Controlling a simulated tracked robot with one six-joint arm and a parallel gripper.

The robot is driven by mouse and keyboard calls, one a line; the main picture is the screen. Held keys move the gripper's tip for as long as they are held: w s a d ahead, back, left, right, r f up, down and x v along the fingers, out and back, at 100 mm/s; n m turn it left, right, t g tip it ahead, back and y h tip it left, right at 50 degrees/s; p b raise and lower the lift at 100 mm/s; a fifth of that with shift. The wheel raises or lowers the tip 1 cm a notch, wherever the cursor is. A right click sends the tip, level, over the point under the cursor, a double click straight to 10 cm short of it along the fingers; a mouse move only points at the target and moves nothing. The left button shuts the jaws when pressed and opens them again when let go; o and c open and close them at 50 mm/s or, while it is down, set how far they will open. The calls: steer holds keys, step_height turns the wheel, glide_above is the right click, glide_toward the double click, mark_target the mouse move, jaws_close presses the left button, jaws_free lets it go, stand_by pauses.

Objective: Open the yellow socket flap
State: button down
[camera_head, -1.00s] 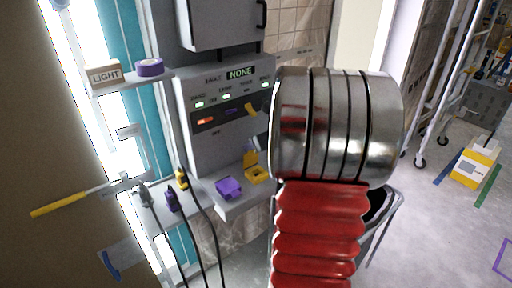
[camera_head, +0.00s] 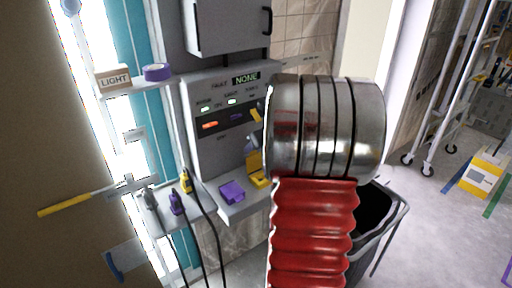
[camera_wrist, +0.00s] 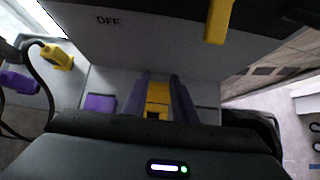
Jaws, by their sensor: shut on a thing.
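The yellow socket (camera_head: 260,181) sits on the grey ledge at the panel's foot, with its yellow flap (camera_head: 254,160) standing up from the back edge in the head view. My arm hides its right side there. In the wrist view my gripper (camera_wrist: 160,82) has one finger on each side of the yellow flap (camera_wrist: 158,94) and is shut on it. The socket's dark opening shows just below, partly hidden by my gripper's body. In the head view my gripper is mostly hidden behind my arm.
A purple socket (camera_head: 232,192) is left of the yellow one. Yellow (camera_head: 186,181) and purple (camera_head: 176,203) plugs with black cables stand further left. A yellow lever (camera_head: 256,115) hangs on the panel above. A dark bin (camera_head: 374,215) stands right of my arm.

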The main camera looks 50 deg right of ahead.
steer(key=shift+w+d+r, duration=0.1)
steer(key=shift+w+r, duration=0.2)
steer(key=c, duration=1.7)
jaws_free()
steer(key=shift+w+f, duration=0.1)
steer(key=shift+c, duration=0.2)
steer(key=o, duration=0.3)
steer(key=shift+f, duration=0.1)
steer(key=shift+s, duration=0.2)
steer(key=v, duration=1.3)
steer(key=shift+s, duration=0.25)
